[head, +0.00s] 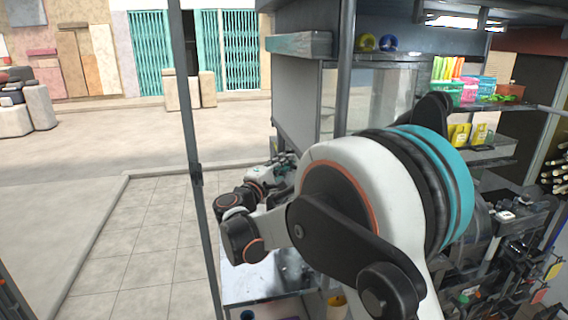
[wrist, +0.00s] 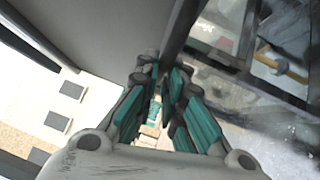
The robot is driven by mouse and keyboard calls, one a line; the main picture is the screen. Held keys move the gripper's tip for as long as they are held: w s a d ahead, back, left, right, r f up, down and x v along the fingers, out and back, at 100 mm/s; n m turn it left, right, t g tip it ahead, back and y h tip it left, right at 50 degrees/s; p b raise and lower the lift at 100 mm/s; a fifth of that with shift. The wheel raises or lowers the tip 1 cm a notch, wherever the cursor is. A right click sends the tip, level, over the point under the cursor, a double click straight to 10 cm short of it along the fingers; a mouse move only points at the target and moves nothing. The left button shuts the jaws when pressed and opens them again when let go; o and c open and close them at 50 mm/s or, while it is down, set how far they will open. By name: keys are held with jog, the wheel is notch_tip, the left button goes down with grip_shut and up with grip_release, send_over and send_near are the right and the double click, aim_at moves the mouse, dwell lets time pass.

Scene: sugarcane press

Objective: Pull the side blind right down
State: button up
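The side blind looks to be the plain grey panel (head: 297,95) hanging at the left side of the stall in the head view. Its lower part ends near my gripper. In the wrist view, the grey sheet (wrist: 100,30) fills the upper left, with a dark bar (wrist: 186,22) along its edge. My gripper (wrist: 161,72) has its teal-padded fingers drawn close together, with the end of the dark bar between the tips. It appears shut on this edge, though the contact is partly hidden. In the head view, my gripper (head: 284,163) is small and partly covered by my arm.
A dark post (head: 190,120) stands left of my arm, another post (head: 345,70) beside the panel. A glass case (head: 395,95) and shelves of goods (head: 470,90) are at the right. A pale worktop (head: 250,283) lies below. Tiled floor (head: 140,240) at the left is clear.

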jog(key=o, duration=0.5)
jog(key=shift+f, duration=0.35)
jog(key=shift+c, duration=0.2)
jog(key=shift+r, duration=0.1)
jog(key=v, duration=1.2)
jog(key=shift+a+r, duration=0.1)
